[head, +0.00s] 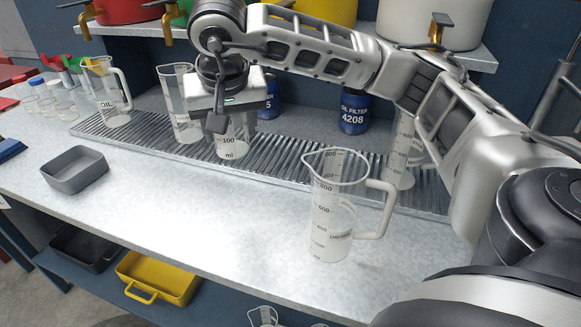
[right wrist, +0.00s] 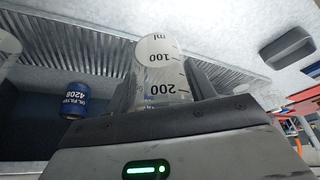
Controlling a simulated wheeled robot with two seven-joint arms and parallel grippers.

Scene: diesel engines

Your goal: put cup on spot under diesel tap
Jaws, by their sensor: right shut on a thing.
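My right gripper (head: 228,112) is shut on a small clear measuring cup (head: 234,144) with 100 ml markings, above or on the ribbed metal drip grate (head: 290,168). I cannot tell whether the cup touches the grate. In the right wrist view the cup (right wrist: 160,66) sits between the two dark fingers (right wrist: 165,88), its 100 and 200 marks showing. Brass taps stick out from the shelf above: a left one (head: 90,14), one near the green container (head: 167,28) and a right one (head: 437,30) at the white container. No diesel label is readable. My left gripper is out of view.
Clear jugs stand on the grate at left (head: 104,92), beside the gripper (head: 184,110) and behind my arm (head: 405,150). A large jug (head: 332,215) stands in front. Blue oil filters (head: 353,112) stand behind. A grey tray (head: 75,170) is at left; the counter between is clear.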

